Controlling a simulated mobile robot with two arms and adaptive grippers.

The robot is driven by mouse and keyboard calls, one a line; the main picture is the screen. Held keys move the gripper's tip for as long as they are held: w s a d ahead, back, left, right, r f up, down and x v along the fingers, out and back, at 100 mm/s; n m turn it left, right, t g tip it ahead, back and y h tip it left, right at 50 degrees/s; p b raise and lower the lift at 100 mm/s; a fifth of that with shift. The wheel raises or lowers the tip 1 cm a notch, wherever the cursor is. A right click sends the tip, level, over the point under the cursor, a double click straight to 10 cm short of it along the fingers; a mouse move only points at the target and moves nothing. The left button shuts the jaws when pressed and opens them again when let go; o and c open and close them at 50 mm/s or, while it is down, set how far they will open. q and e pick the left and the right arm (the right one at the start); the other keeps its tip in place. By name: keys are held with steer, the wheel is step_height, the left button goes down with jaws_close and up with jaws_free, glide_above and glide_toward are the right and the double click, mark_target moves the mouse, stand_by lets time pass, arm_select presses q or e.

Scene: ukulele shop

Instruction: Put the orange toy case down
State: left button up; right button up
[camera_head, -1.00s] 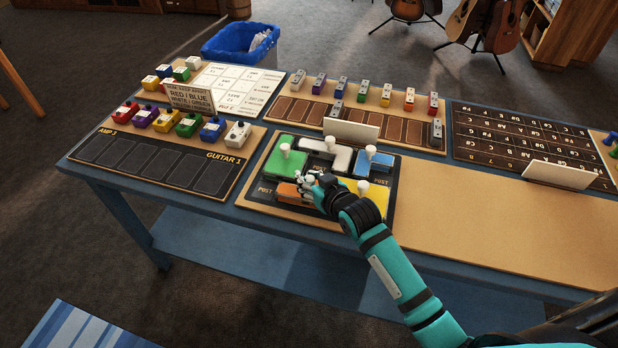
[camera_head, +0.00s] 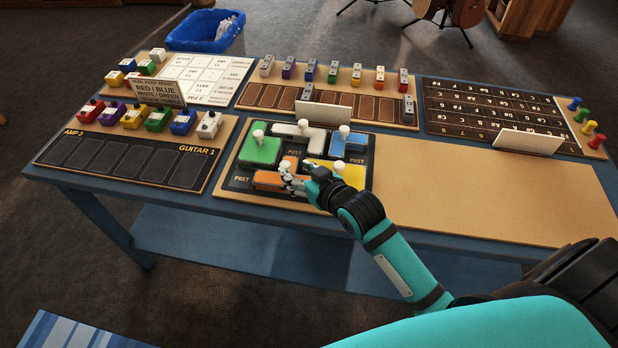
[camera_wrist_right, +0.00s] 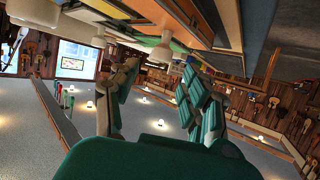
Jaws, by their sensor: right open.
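The orange toy case (camera_head: 268,180) lies on the dark puzzle board (camera_head: 232,186), at its near left, below the green case (camera_head: 260,151). My right gripper (camera_head: 289,172) is over the right part of the orange case, around or close beside a white knob, and hides part of it. In the right wrist view the two fingers (camera_wrist_right: 160,76) stand apart with nothing clamped between them. A white knob (camera_wrist_right: 161,52) shows just beyond their tips. I cannot tell whether a finger touches it. My left gripper is not in view.
A grey-white case (camera_head: 300,132), a blue case (camera_head: 350,150) and a yellow case (camera_head: 350,176) lie close around on the same board. A tan mat (camera_head: 480,195) to the right is bare. Pedals on a board (camera_head: 125,165) stand left.

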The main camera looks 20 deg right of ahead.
steer(key=v, duration=0.5)
stand_by(0.4)
steer(key=s+f+g+h, duration=0.1)
steer(key=s+f+g, duration=0.2)
steer(key=s, duration=0.4)
steer(key=s+d+f+g+h, duration=0.1)
steer(key=s+f+g, duration=0.25)
steer(key=s, duration=0.35)
steer(key=s+f+g+h, duration=0.1)
steer(key=s+f+g, duration=0.2)
steer(key=s, duration=0.5)
step_height(320, 180, down, 27)
steer(key=s+g, duration=0.2)
steer(key=s+d+f, duration=0.2)
steer(key=s+f, duration=1.3)
steer(key=shift+d+g, duration=0.35)
steer(key=shift+d, duration=0.05)
